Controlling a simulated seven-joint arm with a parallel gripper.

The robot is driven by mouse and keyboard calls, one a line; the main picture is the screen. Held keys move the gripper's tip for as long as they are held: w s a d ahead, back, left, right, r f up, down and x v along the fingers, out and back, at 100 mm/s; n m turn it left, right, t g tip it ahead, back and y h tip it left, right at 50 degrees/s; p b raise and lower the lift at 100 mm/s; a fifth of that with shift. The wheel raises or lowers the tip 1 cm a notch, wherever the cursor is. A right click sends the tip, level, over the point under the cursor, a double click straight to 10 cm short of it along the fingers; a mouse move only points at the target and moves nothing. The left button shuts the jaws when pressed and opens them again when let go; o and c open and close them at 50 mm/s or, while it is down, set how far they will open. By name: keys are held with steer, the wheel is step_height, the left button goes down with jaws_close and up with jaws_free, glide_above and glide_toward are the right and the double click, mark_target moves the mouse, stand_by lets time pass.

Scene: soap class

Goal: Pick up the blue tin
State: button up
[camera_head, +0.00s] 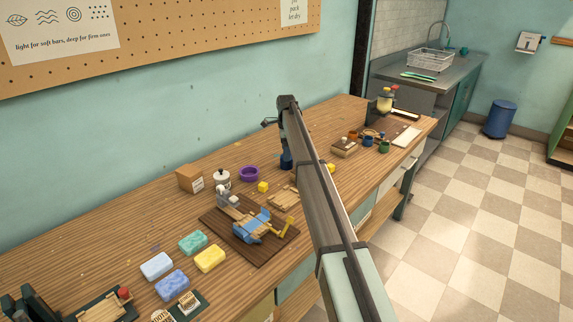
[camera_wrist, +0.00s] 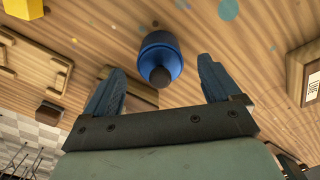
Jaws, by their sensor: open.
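My gripper (camera_wrist: 162,68) is open, with one dark blue finger on each side of the tin in the picture and a gap on both sides. Nothing is held. I cannot tell how far the fingertips are above the tin. In the head view my arm reaches over the bench, and a small blue patch (camera_head: 286,160) shows beside it; I cannot tell whether that is the tin or a finger.
A purple ring (camera_head: 249,174), a white lidded jar (camera_head: 222,180) and a cardboard box (camera_head: 190,179) stand left of my arm. Small coloured pots (camera_head: 368,141) stand to the right.

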steer(key=shift+d+f, duration=0.1)
steer(key=shift+f, duration=2.55)
steer(key=c, duration=1.3)
steer(key=shift+o, duration=0.2)
steer(key=shift+r, duration=0.1)
